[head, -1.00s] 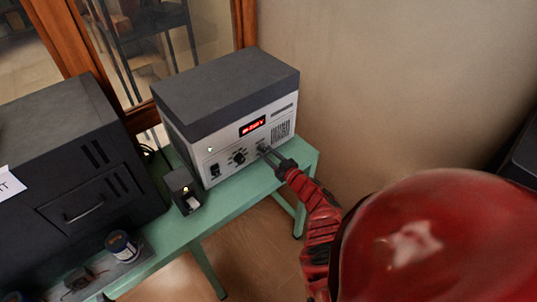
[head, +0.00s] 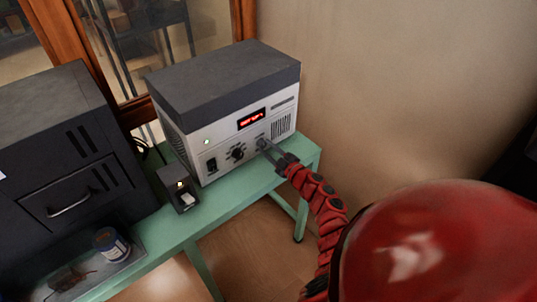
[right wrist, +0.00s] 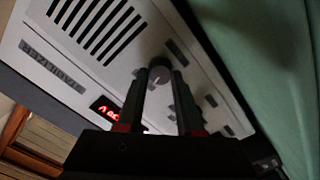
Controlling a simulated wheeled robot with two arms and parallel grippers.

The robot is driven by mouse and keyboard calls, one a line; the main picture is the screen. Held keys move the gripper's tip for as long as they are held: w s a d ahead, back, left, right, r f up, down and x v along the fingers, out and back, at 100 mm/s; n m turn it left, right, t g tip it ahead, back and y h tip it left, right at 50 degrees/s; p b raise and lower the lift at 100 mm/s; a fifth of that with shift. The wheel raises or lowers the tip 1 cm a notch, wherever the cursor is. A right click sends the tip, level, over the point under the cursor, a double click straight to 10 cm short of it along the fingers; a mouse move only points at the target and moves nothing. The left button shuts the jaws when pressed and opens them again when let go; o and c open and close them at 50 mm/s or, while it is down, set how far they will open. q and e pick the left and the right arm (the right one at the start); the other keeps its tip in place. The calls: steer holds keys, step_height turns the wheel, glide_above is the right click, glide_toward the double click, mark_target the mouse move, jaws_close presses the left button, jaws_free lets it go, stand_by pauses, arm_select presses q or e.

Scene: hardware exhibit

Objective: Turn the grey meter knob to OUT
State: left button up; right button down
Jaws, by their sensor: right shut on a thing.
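The grey meter knob (right wrist: 160,73) shows between my right gripper's fingers in the right wrist view, on the pale front panel of a bench instrument (head: 221,160). A light pointer line shows on its face, but the labels around it are too small to read. My right gripper (right wrist: 161,82) is shut on the grey knob, one dark finger on each side. In the head view my right gripper (head: 263,145) reaches the panel's lower right and mostly hides the knob. My left gripper is not in view.
A black knob (head: 237,153), a rocker switch (head: 212,165) and a lit red display (head: 251,118) are on the same panel. A small black box (head: 178,190) stands in front on the green table (head: 226,203). A dark cabinet (head: 65,150) stands at left.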

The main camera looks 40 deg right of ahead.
steer(key=shift+a+n+b, duration=0.1)
steer(key=shift+n+b, duration=0.4)
steer(key=shift+n, duration=0.1)
steer(key=c, duration=0.5)
jaws_free()
steer(key=shift+c, duration=0.2)
steer(key=shift+s+f, duration=0.1)
steer(key=shift+s, duration=0.5)
steer(key=s+d+b, duration=0.1)
steer(key=s+b, duration=0.1)
steer(key=s, duration=1.4)
steer(key=shift+d+b, duration=0.2)
steer(key=shift+b, duration=0.1)
steer(key=shift+s, duration=0.1)
